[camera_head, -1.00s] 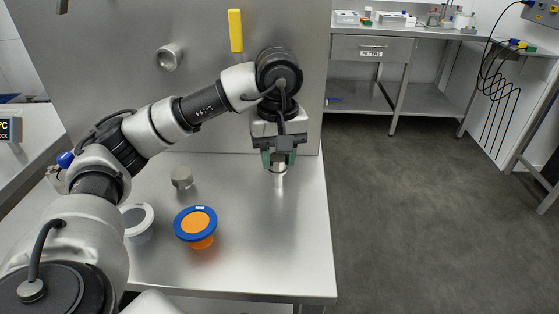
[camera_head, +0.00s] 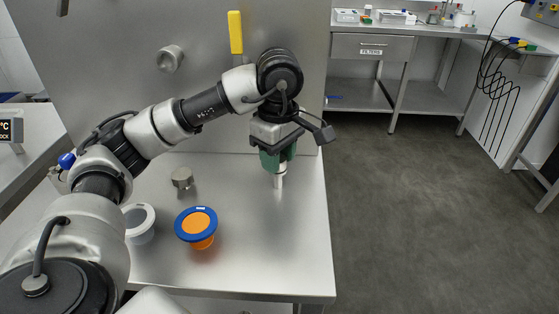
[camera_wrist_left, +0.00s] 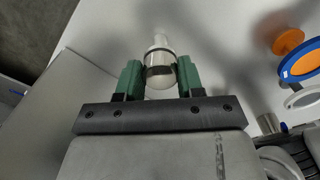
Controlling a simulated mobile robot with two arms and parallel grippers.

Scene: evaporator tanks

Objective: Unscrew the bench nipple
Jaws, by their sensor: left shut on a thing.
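The bench nipple (camera_head: 279,181) is a small upright metal cylinder on the steel bench top, under my left gripper. In the left wrist view the nipple (camera_wrist_left: 160,68) shows as a shiny round-ended metal piece with a dark band, between the two green fingers. My left gripper (camera_head: 278,164) points straight down and is shut on the nipple; in the left wrist view the gripper (camera_wrist_left: 160,78) has a finger on each side of it. The nipple's thread is not visible. My right gripper is not in view.
On the steel bench (camera_head: 285,250), a grey metal cap (camera_head: 182,178), a white-rimmed cup (camera_head: 139,222) and an orange cup with a blue rim (camera_head: 198,226) stand to the left. A steel panel with a stub port (camera_head: 169,58) and yellow handle (camera_head: 236,31) rises behind. The bench's front right is clear.

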